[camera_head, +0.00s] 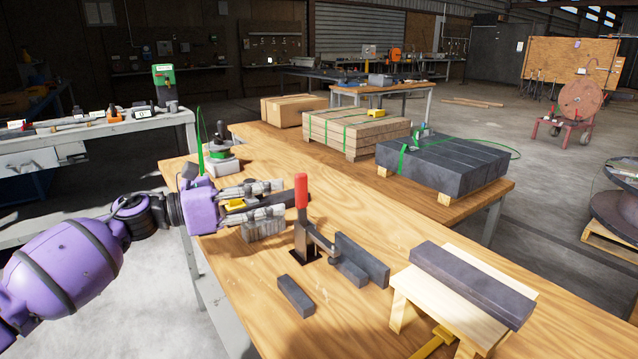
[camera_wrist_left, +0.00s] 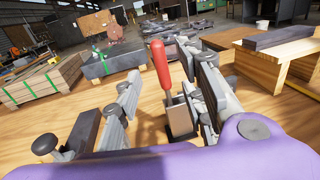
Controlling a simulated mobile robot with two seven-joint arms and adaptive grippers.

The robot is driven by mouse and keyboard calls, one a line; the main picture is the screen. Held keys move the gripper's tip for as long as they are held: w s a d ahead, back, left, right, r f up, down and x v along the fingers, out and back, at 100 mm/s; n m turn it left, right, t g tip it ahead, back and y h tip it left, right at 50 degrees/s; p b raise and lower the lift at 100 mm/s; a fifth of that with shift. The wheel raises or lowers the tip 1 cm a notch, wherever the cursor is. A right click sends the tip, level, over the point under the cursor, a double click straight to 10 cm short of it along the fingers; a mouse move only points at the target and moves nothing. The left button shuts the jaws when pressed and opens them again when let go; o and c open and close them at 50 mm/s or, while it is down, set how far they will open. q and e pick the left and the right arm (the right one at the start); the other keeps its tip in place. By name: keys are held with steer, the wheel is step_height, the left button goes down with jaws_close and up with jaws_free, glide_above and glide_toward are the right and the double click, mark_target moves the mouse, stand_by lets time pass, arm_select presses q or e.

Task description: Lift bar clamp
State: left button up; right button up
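A toggle-style clamp with an upright red handle (camera_head: 301,190) and a dark metal base (camera_head: 305,243) stands on the wooden bench. Its arm reaches right towards dark steel bars (camera_head: 362,259). My left gripper (camera_head: 284,198) comes in from the left, fingers level, just left of the handle. It is open and seems to hold nothing. In the left wrist view the red handle (camera_wrist_left: 160,64) stands upright between the two spread fingers, nearer the right one; contact cannot be told. My right gripper is not in view.
A loose dark block (camera_head: 296,296) lies in front of the clamp. A dark bar (camera_head: 472,283) rests on a wooden stand (camera_head: 402,315) at the right, with a yellow tool (camera_head: 434,342) below. Strapped bar stacks (camera_head: 440,165) occupy the bench behind.

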arm_select(q)
glide_above(303, 219)
steer(key=w, duration=0.1)
steer(key=shift+a+p, duration=0.1)
steer(key=shift+p, duration=0.25)
jaws_close()
